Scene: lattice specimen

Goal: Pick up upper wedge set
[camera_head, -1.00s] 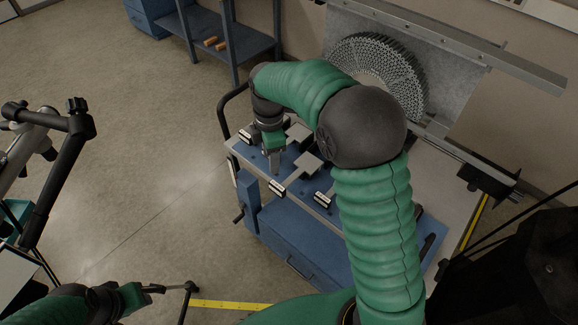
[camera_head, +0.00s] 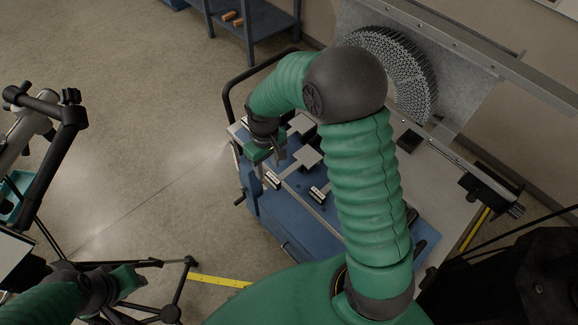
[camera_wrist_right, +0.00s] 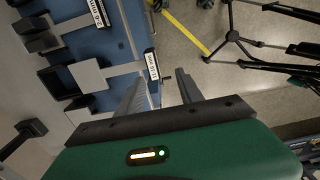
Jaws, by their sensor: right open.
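Grey wedge-like pieces lie on the blue cart top; one is a flat grey plate (camera_head: 307,158), and another (camera_head: 301,125) lies behind it. I cannot tell which is the upper wedge set. A grey piece (camera_wrist_right: 92,77) also shows in the right wrist view, left of my fingers, beside a white label (camera_wrist_right: 152,65).
The cart (camera_head: 285,220) has a black handle (camera_head: 228,92) at its left. A round lattice specimen (camera_head: 405,75) stands behind it. A black tripod (camera_head: 180,285) stands beside my left gripper. A blue shelf (camera_head: 250,30) is at the back.

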